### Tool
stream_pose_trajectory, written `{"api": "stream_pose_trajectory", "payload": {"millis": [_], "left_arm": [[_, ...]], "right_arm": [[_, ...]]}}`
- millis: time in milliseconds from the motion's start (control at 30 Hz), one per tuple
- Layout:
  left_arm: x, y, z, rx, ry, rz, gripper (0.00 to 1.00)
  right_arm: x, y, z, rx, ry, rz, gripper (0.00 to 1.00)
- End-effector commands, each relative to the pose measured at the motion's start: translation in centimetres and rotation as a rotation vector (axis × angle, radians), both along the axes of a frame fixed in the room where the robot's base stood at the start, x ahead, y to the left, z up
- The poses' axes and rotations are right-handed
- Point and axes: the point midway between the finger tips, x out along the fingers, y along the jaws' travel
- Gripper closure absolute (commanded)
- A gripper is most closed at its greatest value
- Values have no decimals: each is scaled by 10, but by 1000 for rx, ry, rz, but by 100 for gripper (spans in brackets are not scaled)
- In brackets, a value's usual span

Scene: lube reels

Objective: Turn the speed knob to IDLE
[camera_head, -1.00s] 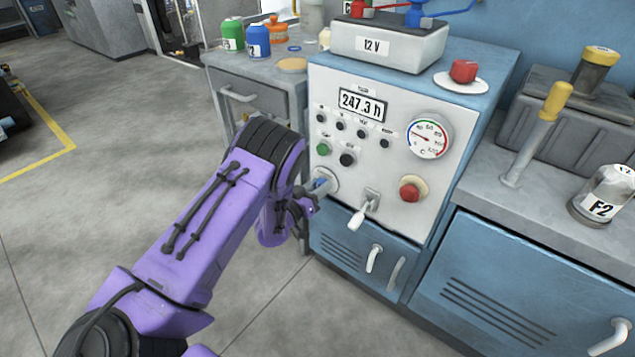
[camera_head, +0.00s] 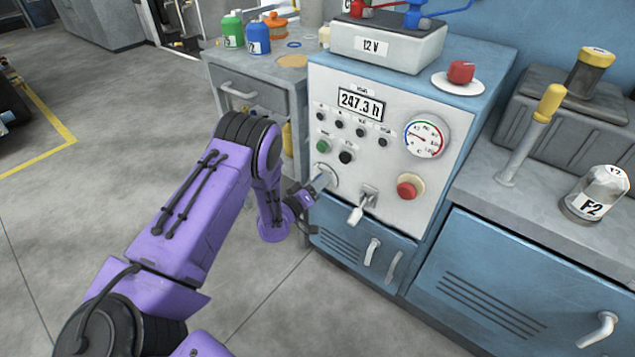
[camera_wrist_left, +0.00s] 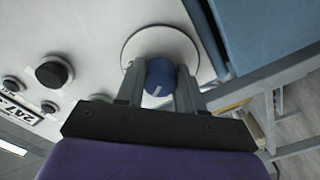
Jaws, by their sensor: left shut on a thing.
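The speed knob is a blue round knob with a pale pointer line on a light round dial. In the left wrist view the knob (camera_wrist_left: 160,77) sits between the two fingers of my left gripper (camera_wrist_left: 160,88), which is shut on it. In the head view the left gripper (camera_head: 316,188) meets the lower left of the white control panel (camera_head: 385,135), at the dial (camera_head: 327,172). The fingers and my arm hide most of the knob there. The dial's markings, IDLE included, cannot be read. My right gripper is not in view.
A white lever (camera_head: 358,212) and a red button (camera_head: 409,186) sit close to the right of the dial. A gauge (camera_head: 426,138), small black knobs and a display reading 247.3 h are higher on the panel. Blue doors (camera_head: 365,249) with handles are below.

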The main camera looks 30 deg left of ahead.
Motion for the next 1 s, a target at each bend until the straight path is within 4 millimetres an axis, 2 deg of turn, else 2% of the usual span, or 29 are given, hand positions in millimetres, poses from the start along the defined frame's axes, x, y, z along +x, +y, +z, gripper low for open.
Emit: {"api": "stream_pose_trajectory", "payload": {"millis": [333,367,433,767,867,1000], "left_arm": [[-1,0,-1,-5,4,1,93],[-1,0,-1,-5,4,1,60],[-1,0,-1,-5,4,1,37],[-3,0,0,-4,2,-1,37],[-18,1,0,-4,5,0,37],[-52,4,0,-5,6,0,37]], "right_arm": [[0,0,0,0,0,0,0],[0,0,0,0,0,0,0],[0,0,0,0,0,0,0],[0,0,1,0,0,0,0],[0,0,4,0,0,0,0],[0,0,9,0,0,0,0]]}}
